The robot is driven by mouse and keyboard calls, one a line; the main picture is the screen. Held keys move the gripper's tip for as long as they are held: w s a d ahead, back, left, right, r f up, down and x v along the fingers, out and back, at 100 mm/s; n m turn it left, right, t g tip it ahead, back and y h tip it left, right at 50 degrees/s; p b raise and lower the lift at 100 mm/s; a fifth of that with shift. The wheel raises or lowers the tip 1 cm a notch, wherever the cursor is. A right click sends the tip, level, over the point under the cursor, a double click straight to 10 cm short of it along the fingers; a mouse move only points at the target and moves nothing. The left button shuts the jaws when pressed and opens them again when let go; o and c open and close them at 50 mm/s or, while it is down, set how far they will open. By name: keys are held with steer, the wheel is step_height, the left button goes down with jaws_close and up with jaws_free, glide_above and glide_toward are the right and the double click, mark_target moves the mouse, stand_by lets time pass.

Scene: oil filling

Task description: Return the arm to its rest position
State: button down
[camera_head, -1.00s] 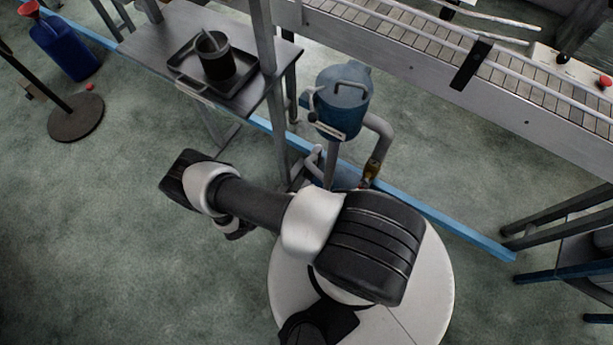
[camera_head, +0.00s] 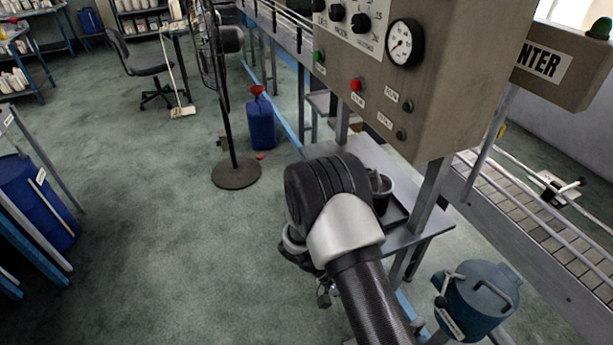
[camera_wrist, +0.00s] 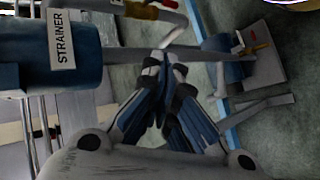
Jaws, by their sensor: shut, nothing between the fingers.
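My arm (camera_head: 365,290) rises from the bottom of the head view, bent at a large dark joint. Part of my gripper (camera_head: 325,290) seems to show below that joint, mostly hidden. In the wrist view my gripper (camera_wrist: 167,68) has its two fingers together at the tips, with nothing between them. A blue cylinder labelled STRAINER (camera_wrist: 80,62) is to the left of the fingers, apart from them.
A control box (camera_head: 430,70) with a gauge hangs at upper right. A blue lidded pot (camera_head: 478,298) stands at lower right. A metal table (camera_head: 425,225) holds a dark cup (camera_head: 381,190). A blue jug (camera_head: 261,125) stands behind a pole base (camera_head: 236,172). Floor at left centre is clear.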

step_height(320, 180, up, 12)
steer(key=f+t+y, duration=0.1)
steer(key=y, duration=0.2)
steer(key=s+a+r+n+t+y, duration=0.1)
steer(key=s+r+n+t+y, duration=0.1)
steer(key=s+r, duration=0.4)
steer(key=s+a+r+n+t+y, duration=0.1)
steer(key=s+r+n+t+y, duration=0.2)
steer(key=r, duration=1.2)
steer(key=s+t+y, duration=0.2)
steer(key=s+t, duration=0.1)
steer(key=s, duration=0.1)
steer(key=shift+s+t, duration=0.2)
steer(key=shift+t, duration=0.2)
steer(key=shift+a, duration=0.1)
